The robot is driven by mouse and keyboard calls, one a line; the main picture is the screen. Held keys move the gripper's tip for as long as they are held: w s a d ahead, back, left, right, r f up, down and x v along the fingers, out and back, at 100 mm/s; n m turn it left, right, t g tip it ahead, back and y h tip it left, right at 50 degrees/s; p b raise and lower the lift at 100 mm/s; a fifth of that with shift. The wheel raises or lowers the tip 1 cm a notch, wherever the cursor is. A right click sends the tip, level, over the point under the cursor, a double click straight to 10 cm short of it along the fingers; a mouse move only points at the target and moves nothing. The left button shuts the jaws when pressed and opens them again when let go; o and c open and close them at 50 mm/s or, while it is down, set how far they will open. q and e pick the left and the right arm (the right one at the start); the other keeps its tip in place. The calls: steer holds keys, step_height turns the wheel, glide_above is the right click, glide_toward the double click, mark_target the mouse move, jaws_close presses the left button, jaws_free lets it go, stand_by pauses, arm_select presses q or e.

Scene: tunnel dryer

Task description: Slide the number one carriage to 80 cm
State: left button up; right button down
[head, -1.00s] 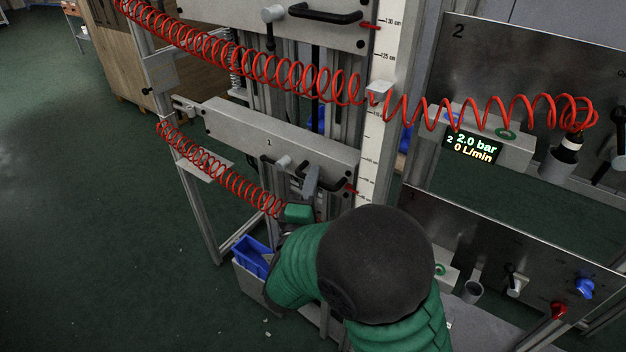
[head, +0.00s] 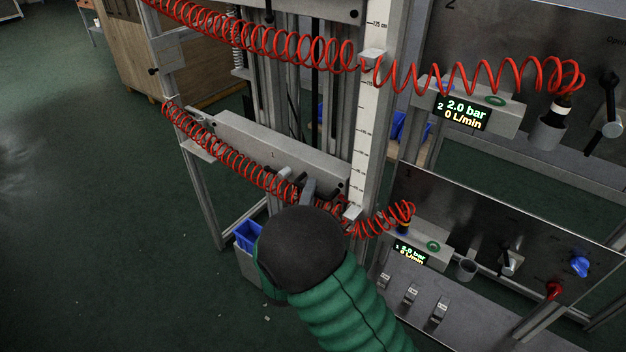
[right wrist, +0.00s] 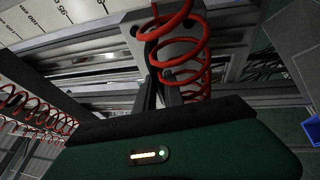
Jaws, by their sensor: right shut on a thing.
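The number one carriage (head: 250,140) is a pale grey plate marked 1, set across the vertical rails. The white scale (head: 362,140) stands just right of it. My right gripper (head: 307,188) is at the carriage's front right, mostly hidden behind my dark wrist and green sleeve. In the right wrist view its dark fingers (right wrist: 160,88) are shut on what looks like the carriage's black handle, partly covered by a red coil. My left gripper is not in view.
A red coiled hose (head: 225,157) hangs across the carriage front, close to my gripper; another hose (head: 300,47) crosses above. Steel panels with displays (head: 462,113) stand right. A blue bin (head: 247,237) sits low beside the frame. Floor at left is clear.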

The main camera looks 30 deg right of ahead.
step_height(320, 180, down, 5)
steer(key=shift+f+b, duration=0.2)
steer(key=shift+b, duration=0.35)
steer(key=c, duration=1.6)
jaws_free()
steer(key=shift+f, duration=0.1)
steer(key=shift+o, duration=0.7)
steer(key=shift+w+d, duration=0.1)
steer(key=shift+w, duration=0.05)
